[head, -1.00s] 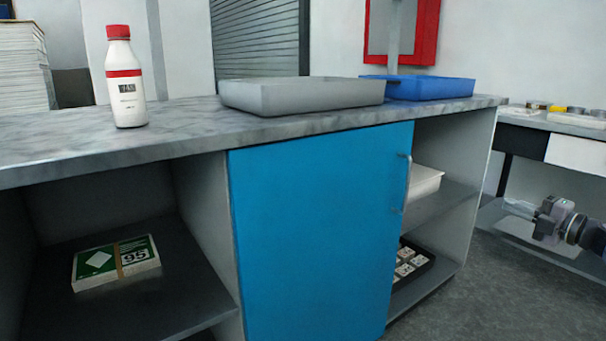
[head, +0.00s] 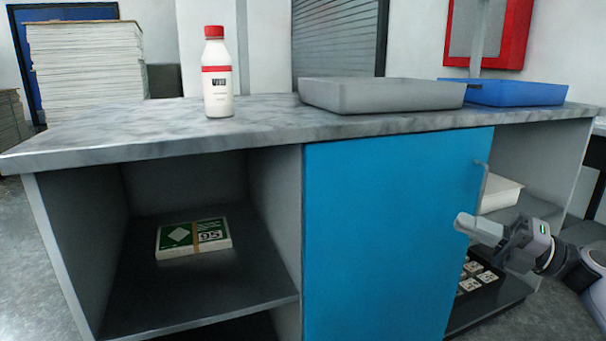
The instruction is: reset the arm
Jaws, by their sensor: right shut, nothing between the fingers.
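My right gripper (head: 478,230) comes in from the right edge at the lower right. It is shut and empty, and its fingers point left in front of the open right-hand shelves, near the edge of the blue cabinet door (head: 390,235). I cannot tell from this view how far it is from the door. My left gripper is not in view.
A counter (head: 110,137) carries a red-capped bottle (head: 218,90), a grey tray (head: 380,96) and a blue tray (head: 530,94). The left shelf holds a banded green-and-white pack (head: 195,237). The right shelves hold a white bin (head: 500,196) and a black tray (head: 510,291). Paper stacks (head: 87,65) stand behind.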

